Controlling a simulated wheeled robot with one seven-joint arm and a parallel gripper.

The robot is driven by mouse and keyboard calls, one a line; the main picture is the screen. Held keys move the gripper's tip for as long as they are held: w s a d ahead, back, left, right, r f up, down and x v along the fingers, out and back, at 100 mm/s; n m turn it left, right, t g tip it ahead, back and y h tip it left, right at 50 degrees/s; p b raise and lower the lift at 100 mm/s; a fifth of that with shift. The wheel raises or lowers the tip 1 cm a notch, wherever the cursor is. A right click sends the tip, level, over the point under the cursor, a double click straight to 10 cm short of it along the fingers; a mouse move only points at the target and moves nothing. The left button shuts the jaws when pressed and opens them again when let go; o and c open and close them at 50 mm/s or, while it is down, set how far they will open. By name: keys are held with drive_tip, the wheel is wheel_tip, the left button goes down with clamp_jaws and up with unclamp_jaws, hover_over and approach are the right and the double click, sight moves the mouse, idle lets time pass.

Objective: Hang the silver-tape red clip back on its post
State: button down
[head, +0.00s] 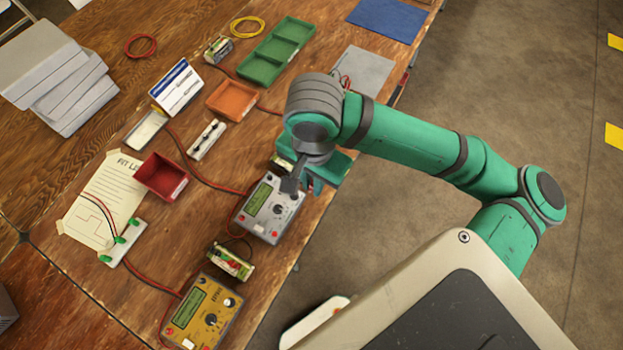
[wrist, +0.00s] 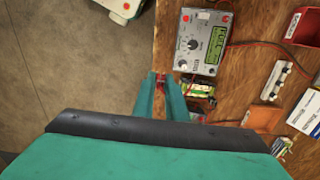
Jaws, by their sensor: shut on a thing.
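My gripper (wrist: 160,80) is shut on a small red thing, apparently the red clip (wrist: 160,83), at the table edge in the wrist view. The fingers hide most of it, and I cannot make out silver tape. In the head view my gripper hangs just right of the grey charger, and the arm hides what it holds. A white strip with short posts (head: 207,140) stands on the table left of the grey charger (head: 270,208); it also shows in the wrist view (wrist: 280,82). Another white strip (head: 123,243) carries green clips.
A battery (wrist: 196,90) lies close beside my gripper. Red bin (head: 161,177), orange tray (head: 232,100) and a white-blue card (head: 176,87) surround the post strip. A yellow charger (head: 203,313) and another battery (head: 231,262) are nearer. Red and black leads cross the table.

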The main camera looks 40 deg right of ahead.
drive_tip(key=w+a, duration=0.4)
drive_tip(key=a, duration=0.4)
drive_tip(key=w+a, duration=0.5)
drive_tip(key=a, duration=0.3)
hover_over(240, 215)
drive_tip(key=shift+f, duration=2.25)
drive_tip(key=shift+f, duration=0.15)
drive_tip(key=shift+f, duration=3.35)
drive_tip(key=shift+f, duration=0.25)
drive_tip(key=c, duration=1.7)
unclamp_jaws()
